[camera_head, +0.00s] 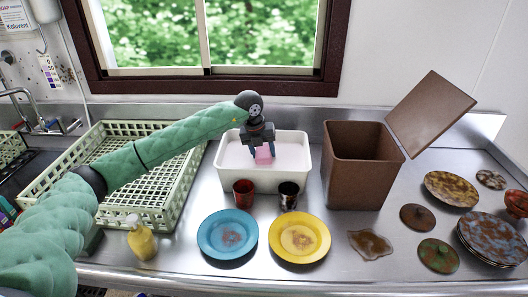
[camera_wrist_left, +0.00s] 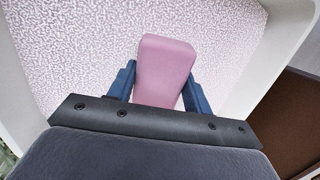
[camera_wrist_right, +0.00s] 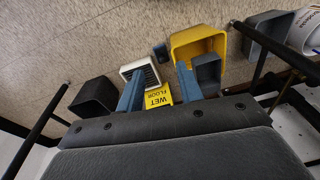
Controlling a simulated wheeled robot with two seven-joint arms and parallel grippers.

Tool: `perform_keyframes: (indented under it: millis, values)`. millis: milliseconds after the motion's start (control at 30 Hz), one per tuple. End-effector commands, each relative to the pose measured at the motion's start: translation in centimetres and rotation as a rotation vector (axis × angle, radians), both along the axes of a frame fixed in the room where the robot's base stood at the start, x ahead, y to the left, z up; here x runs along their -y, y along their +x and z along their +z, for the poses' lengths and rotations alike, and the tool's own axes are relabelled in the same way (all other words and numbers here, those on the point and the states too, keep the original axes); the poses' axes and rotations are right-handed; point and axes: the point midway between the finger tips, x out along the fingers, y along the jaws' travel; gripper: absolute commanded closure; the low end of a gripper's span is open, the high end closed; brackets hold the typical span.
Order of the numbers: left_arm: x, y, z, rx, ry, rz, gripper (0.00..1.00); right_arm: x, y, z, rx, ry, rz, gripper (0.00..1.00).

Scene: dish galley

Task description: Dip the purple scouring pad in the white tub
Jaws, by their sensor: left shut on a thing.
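The purple scouring pad, which looks pink (camera_head: 263,155), is held between the fingers of my left gripper (camera_head: 261,147). It also shows in the left wrist view (camera_wrist_left: 165,68), gripped from both sides. The white tub (camera_head: 238,176) stands on the steel counter below the window. My left gripper and the pad are within the tub's opening, over its speckled pale contents (camera_wrist_left: 85,50). I cannot tell whether the pad's lower end touches the contents. My right gripper (camera_wrist_right: 160,92) is open and empty, seen only in the right wrist view, above the floor.
A red cup (camera_head: 243,192) and a dark cup (camera_head: 289,194) stand close in front of the tub. A brown bin (camera_head: 358,170) is to its right, a green rack (camera_head: 150,205) to its left. Blue (camera_head: 228,235) and yellow (camera_head: 300,238) plates lie in front.

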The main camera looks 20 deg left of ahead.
Motion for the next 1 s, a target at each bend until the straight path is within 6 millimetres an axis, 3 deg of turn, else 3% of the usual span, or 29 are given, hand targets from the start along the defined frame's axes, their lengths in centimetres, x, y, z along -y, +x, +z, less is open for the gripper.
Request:
perform_keyframes:
  millis: [533,1000]
  values:
    - [-0.8,0.3,-1.4,0.000,0.001,0.000,0.68,-0.1,-0.9,3.6,-0.007,0.007,-0.001,0.64]
    - [-1.2,0.4,-2.0,0.000,0.001,0.001,0.68,-0.3,-0.3,6.5,0.013,0.015,-0.003,0.64]
